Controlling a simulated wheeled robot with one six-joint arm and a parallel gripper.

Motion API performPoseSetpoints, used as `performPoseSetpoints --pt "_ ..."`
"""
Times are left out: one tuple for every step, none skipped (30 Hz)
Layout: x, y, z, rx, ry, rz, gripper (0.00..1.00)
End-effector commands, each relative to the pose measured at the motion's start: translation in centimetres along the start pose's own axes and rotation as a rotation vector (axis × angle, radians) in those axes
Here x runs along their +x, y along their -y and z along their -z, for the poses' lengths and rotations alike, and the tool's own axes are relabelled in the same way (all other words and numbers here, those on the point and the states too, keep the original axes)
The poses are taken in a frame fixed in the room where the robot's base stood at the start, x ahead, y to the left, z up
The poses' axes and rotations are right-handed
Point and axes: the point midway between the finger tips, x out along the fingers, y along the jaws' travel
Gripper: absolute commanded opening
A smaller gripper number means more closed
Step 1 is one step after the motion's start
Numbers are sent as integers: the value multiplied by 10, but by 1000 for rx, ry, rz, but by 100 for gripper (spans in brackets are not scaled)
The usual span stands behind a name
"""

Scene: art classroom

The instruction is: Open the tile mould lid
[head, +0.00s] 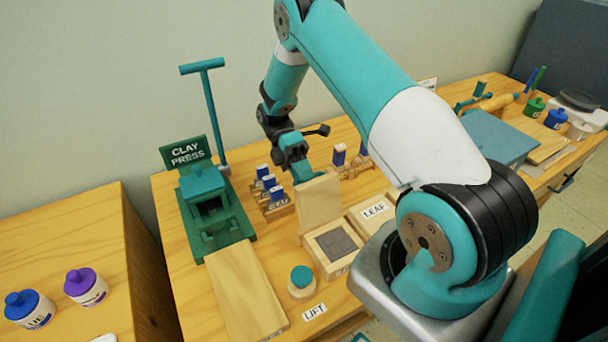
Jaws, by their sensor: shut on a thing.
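The tile mould (322,262) is a pale wooden box on the table, with a dark grey tile (337,244) showing inside it. Its wooden lid (318,203) stands raised, near upright, at the back edge of the box. My gripper (303,176) is at the top edge of the lid and shut on it; my fingertips are small and partly hidden. A second wooden box marked LEAF (376,209) stands beside it on the right, with its top covered; my arm hides part of it.
A green clay press (211,215) with a tall lever stands on the left. Wooden racks with blue-topped stamps (270,190) are close to my gripper. A teal-topped round knob (301,277), a LIFT card (314,312) and a bare board (243,290) lie in front.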

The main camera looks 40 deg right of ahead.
Motion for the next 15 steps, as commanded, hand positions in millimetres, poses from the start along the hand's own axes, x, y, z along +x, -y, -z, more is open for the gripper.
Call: performPoseSetpoints --pt "5 -7 1 -10 1 -5 0" --pt "5 -7 1 -10 1 -5 0" --pt "5 -7 1 -10 1 -5 0" --pt "5 -7 1 -10 1 -5 0" --pt "5 -7 1 -10 1 -6 0" --pt "5 -7 1 -10 1 -6 0" --pt "5 -7 1 -11 1 -6 0" --pt "4 -7 1 -11 1 -6 0" --pt "4 -8 1 -11 1 -6 0" --pt "4 -8 1 -11 1 -7 0" --pt "4 -8 1 -11 1 -7 0" --pt "4 -8 1 -11 1 -7 17" --pt "4 -8 1 -11 1 -6 24" --pt "4 -7 1 -10 1 -6 31" --pt "4 -7 0 -9 0 -6 38"
